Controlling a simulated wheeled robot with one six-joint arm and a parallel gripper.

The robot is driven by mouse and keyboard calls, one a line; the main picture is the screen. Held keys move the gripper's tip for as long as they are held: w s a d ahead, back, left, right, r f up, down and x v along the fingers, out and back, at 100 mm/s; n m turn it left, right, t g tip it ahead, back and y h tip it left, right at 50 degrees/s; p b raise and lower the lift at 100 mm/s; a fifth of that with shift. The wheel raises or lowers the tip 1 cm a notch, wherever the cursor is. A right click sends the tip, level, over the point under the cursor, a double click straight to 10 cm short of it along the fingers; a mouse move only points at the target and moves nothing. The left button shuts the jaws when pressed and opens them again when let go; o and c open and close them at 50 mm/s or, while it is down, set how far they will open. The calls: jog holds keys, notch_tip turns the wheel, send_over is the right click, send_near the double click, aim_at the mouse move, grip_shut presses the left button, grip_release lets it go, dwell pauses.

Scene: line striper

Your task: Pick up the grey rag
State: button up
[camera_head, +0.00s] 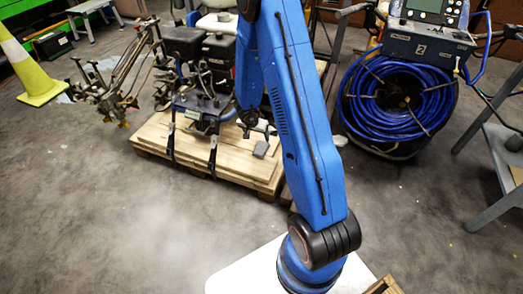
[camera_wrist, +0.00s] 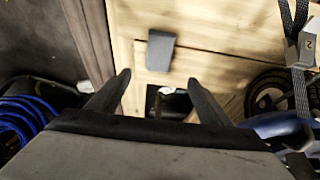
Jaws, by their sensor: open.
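The grey rag (camera_wrist: 160,51) looks like a small, flat, folded grey piece with rounded edges. It lies on the pale wooden boards, a little beyond my fingertips in the wrist view. In the head view the grey rag (camera_head: 260,149) shows near the right part of the wooden pallet (camera_head: 237,172). My gripper (camera_wrist: 160,78) is open, with its two dark fingers apart and nothing between them. The rag is centred across the gap between the fingertips and does not appear to touch them. My blue arm hides part of the pallet in the head view.
A line striper machine (camera_head: 205,75) stands strapped on the pallet, with dark straps over the boards. A blue hose reel (camera_head: 400,100) stands to the right, beside a grey metal stand (camera_head: 495,205). A yellow cone (camera_head: 32,70) is far left. The floor at front left is clear.

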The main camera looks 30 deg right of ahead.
send_over(261, 148)
jog(key=a, duration=0.1)
jog(key=f, duration=0.7)
jog(key=shift+s+a+f, duration=0.1)
jog(key=shift+s+a, duration=0.1)
jog(key=shift+s, duration=0.2)
jog(key=shift+d+f, duration=0.2)
jog(key=shift+f, duration=0.95)
jog(key=shift+d+f, duration=0.15)
jog(key=shift+f, duration=0.95)
jog(key=shift+w+d+f, duration=0.1)
jog(key=shift+d+f, duration=0.05)
jog(key=shift+f, duration=0.25)
jog(key=shift+c, duration=0.6)
jog(key=c, duration=1)
